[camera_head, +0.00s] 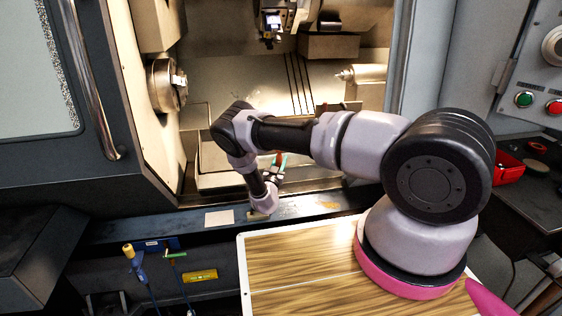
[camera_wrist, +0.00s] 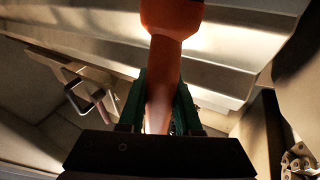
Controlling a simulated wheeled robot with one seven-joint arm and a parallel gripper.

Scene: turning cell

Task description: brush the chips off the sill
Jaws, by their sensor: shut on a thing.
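My gripper (camera_head: 280,163) is inside the door opening of the lathe, just above and behind the sill (camera_head: 180,227). Its green fingers are shut on an orange handle (camera_wrist: 172,75), which I take to be the brush's; the handle runs up and out of the wrist view. No bristles show in either view. The sill is a long dark ledge along the front of the opening. Small brownish patches (camera_head: 328,205) lie on its right part, perhaps chips; they are too small to tell. My wrist hides part of the sill.
A beige card (camera_head: 219,217) lies on the sill. The chuck (camera_head: 166,86) is at left inside the machine, the tailstock (camera_head: 362,78) at right. The open door (camera_head: 95,90) stands at left. A red bin (camera_head: 508,169) is at far right. Tools (camera_head: 133,262) hang below the sill.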

